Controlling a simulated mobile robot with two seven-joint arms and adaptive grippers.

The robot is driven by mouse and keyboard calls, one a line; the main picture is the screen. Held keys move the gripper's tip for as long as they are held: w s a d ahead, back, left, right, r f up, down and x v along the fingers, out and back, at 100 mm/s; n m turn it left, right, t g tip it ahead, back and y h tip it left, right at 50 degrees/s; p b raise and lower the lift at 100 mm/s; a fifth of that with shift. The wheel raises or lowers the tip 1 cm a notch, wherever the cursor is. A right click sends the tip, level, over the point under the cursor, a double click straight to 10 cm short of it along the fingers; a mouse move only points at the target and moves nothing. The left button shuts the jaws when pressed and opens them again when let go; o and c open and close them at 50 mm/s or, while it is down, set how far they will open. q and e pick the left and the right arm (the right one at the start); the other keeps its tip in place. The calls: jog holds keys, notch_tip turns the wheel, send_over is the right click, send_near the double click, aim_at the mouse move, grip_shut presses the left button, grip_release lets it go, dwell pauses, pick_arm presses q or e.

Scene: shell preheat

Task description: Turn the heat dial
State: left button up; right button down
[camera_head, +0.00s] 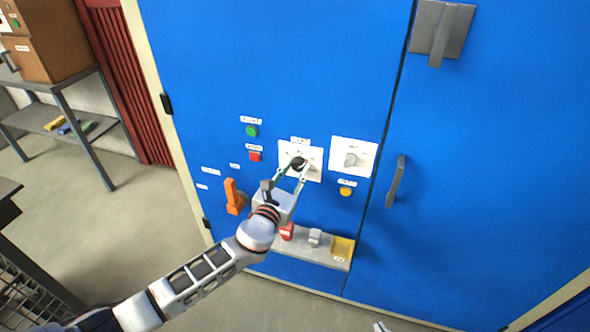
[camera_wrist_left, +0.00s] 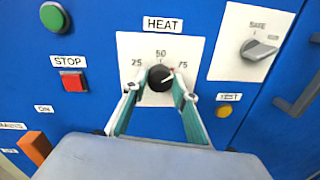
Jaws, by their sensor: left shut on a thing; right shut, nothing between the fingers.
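The heat dial (camera_wrist_left: 160,78) is a round black knob on a white plate (camera_wrist_left: 130,45) labelled HEAT, with marks 25, 50 and 75. Its pointer mark faces up and right, between 50 and 75 and nearer 75. In the head view the dial (camera_head: 298,163) sits in the middle of the blue cabinet. My left gripper (camera_head: 292,170) is shut on the dial, one finger on each side, as the left wrist view (camera_wrist_left: 158,95) also shows. Only a small tip of my right gripper (camera_head: 380,327) shows at the bottom edge, away from the cabinet controls.
An orange handle (camera_head: 233,197) is lower left. A grey shelf (camera_head: 318,258) juts out below.

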pick_arm(q)
jog(key=shift+m, duration=0.3)
jog(key=o, duration=1.1)
jog(key=v, duration=1.2)
jog(key=shift+f, duration=0.1)
